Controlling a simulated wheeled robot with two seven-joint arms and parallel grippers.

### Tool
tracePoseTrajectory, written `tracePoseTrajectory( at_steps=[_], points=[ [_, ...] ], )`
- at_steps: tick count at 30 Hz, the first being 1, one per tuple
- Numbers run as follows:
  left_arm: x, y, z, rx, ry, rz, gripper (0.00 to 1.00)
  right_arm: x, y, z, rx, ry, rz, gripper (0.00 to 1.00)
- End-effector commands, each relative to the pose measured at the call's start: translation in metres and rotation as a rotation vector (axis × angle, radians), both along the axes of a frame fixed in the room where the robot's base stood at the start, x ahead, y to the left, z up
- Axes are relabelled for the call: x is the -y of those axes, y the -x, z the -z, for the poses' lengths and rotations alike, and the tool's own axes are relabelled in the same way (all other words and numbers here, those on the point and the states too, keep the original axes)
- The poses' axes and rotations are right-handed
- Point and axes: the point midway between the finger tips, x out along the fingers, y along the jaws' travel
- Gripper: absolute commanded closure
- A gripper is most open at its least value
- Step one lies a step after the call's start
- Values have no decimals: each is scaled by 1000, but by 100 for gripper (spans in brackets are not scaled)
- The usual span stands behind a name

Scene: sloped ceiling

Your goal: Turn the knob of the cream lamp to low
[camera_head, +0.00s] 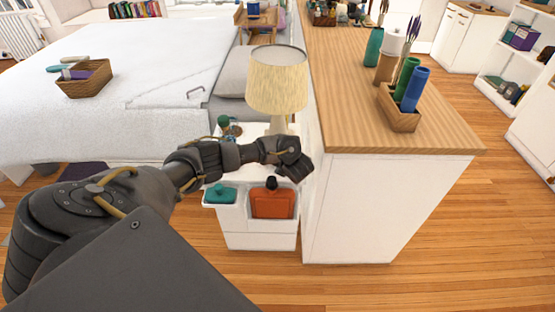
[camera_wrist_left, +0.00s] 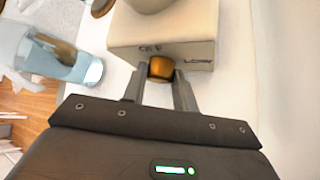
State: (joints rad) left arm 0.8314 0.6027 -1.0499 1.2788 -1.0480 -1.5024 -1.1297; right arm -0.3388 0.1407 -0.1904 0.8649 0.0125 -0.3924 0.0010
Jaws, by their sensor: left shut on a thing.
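The cream lamp (camera_head: 277,80) stands on the white nightstand beside the bed in the head view. In the left wrist view its square base (camera_wrist_left: 205,50) carries dark lettering, with "LOW" at the right and another marking at the left. The orange-brown knob (camera_wrist_left: 161,68) sits on the base's front face between the markings. My left gripper (camera_wrist_left: 160,85) is shut on the knob, one finger at each side. In the head view the left gripper (camera_head: 293,165) is in front of the lamp, and the knob is hidden. My right gripper is not in view.
A clear bluish container (camera_wrist_left: 65,58) lies left of the lamp base. A white cabinet (camera_head: 375,195) with a wooden top stands close on the right.

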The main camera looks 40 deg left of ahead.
Motion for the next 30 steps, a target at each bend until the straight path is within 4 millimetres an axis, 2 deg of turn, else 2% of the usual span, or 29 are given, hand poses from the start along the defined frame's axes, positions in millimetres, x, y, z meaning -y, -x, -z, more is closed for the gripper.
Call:
tracePoseTrajectory(
  at_steps=[15,16,20,30],
  points=[
    [0,0,0,-9,-16,0,94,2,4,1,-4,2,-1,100],
    [0,0,0,-9,-16,0,68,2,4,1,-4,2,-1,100],
    [0,0,0,-9,-14,0,51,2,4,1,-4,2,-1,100],
    [2,1,-2,-9,-13,1,50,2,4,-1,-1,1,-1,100]
  ],
)
